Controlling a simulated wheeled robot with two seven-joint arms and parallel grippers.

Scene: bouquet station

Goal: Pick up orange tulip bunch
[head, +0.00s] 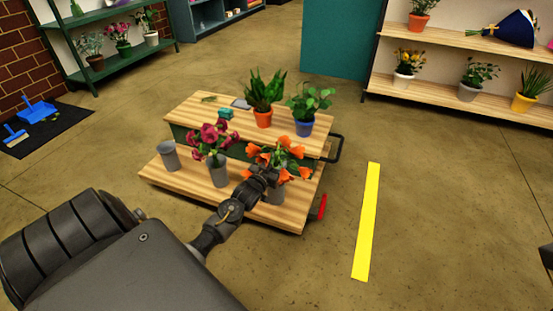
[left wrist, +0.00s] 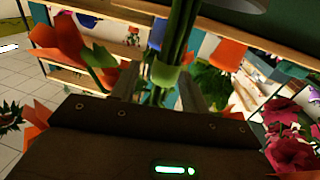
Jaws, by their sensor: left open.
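The orange tulip bunch (head: 286,155) stands in a grey vase (head: 277,196) at the right of the cart's lower shelf. My left gripper (head: 264,178) is open at the bunch, in front of its blooms and partly covering the vase. In the left wrist view, green stems (left wrist: 180,38) run just beyond and between the open fingers of the left gripper (left wrist: 158,82). Orange petals (left wrist: 62,48) show beside the fingers. Whether the fingers touch the stems I cannot tell. My right gripper is not in view.
Magenta flowers (head: 213,138) in a grey vase (head: 219,173) and an empty grey pot (head: 168,155) share the wooden cart (head: 240,207). Potted plants in orange (head: 263,118) and blue (head: 304,128) pots stand on its upper shelf. Floor right of the cart is clear, with a yellow stripe (head: 367,220).

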